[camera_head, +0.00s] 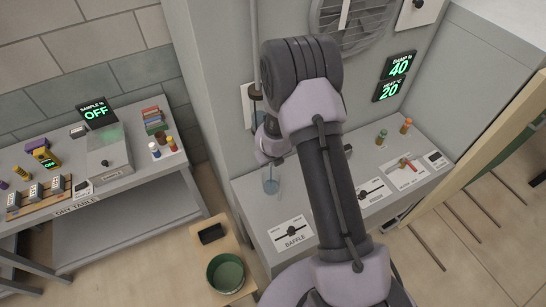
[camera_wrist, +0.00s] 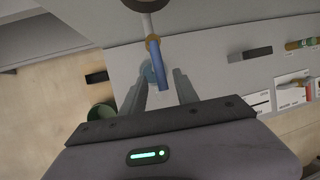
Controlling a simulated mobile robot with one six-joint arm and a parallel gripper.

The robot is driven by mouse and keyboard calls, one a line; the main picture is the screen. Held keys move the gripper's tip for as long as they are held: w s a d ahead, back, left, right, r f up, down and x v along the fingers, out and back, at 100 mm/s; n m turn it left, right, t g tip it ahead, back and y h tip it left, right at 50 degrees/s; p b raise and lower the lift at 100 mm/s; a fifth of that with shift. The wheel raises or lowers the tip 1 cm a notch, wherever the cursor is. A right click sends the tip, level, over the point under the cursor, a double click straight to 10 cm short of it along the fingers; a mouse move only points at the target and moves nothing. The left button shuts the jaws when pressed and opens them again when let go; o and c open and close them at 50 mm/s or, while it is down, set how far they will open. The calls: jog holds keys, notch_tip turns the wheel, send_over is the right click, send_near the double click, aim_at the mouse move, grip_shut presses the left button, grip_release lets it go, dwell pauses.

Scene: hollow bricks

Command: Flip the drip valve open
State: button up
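The lever points back toward my gripper (camera_wrist: 160,76). My gripper is open, with one finger on each side of the lever in the picture. I cannot tell whether either finger touches it. In the head view my gripper (camera_head: 268,152) is beside the wall pipe (camera_head: 254,108), and my arm hides the lever.
The grey counter (camera_head: 250,213) holds a baffle plate (camera_head: 291,236), other levers and small bottles. A stool with a green bowl (camera_head: 226,272) stands in front. The dry table (camera_head: 130,178) is at left. A fan grille (camera_head: 350,22) and displays are on the wall.

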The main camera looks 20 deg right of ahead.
jog(key=shift+r, duration=0.1)
jog(key=p+v, duration=0.5)
jog(key=v, duration=1.2)
jog(key=shift+r+p, duration=0.2)
jog(key=shift+p, duration=0.2)
jog(key=shift+a+f, duration=0.1)
jog(key=shift+f, duration=0.05)
jog(key=s+a+f+n+t+y+b, duration=0.3)
jog(key=s+a+n+b, duration=0.5)
jog(key=n+b, duration=1.25)
jog(key=s+f+n+g+b, duration=0.2)
jog(key=s+f+n+b, duration=0.7)
jog(key=b, duration=1.1)
jog(key=s+f, duration=0.3)
jog(key=s, duration=0.2)
jog(key=shift+s+y+b, duration=0.3)
jog(key=shift+s+b, duration=0.05)
jog(key=shift+s, duration=0.05)
